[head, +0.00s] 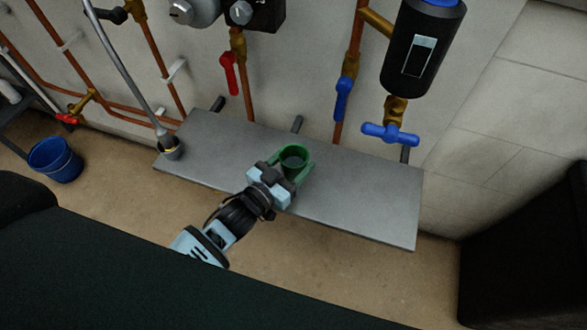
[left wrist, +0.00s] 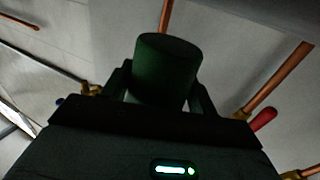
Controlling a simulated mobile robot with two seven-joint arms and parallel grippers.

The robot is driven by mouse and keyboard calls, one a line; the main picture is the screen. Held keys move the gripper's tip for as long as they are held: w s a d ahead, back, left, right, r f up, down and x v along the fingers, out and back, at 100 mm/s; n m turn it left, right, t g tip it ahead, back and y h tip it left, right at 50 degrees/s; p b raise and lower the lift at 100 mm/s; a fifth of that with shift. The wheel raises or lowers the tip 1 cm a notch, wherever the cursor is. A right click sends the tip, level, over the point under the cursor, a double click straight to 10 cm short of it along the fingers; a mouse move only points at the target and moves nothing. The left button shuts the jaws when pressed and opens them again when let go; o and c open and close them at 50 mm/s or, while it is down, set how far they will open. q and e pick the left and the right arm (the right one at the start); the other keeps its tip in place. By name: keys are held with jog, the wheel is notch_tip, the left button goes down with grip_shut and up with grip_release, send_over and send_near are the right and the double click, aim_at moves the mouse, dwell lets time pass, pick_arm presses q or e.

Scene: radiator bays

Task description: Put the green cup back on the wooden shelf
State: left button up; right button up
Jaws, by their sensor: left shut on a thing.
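The green cup (head: 294,153) is upright, its open top facing up, over the middle of a grey shelf (head: 355,205) on the wall. The shelf looks like grey metal rather than wood; no wooden shelf shows. My left gripper (head: 291,168) is shut on the cup from the front. I cannot tell whether the cup's base touches the shelf. In the left wrist view the cup (left wrist: 166,70) sits between the two dark fingers, with its lower part hidden. My right gripper is not in view.
A grey pipe ends in a dark fitting (head: 169,148) at the shelf's left end. Copper pipes with a red valve handle (head: 229,73) and a blue valve handle (head: 390,134) run behind the shelf. A blue bucket (head: 55,160) stands on the floor at left. The shelf's right part is clear.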

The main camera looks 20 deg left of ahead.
pick_arm(q)
jog(key=shift+f+b, duration=0.4)
jog(key=shift+f, duration=1.3)
jog(key=shift+f, duration=0.2)
jog(key=o, duration=1)
jog(key=shift+r, duration=0.25)
jog(key=v, duration=1.2)
jog(key=shift+p, duration=0.3)
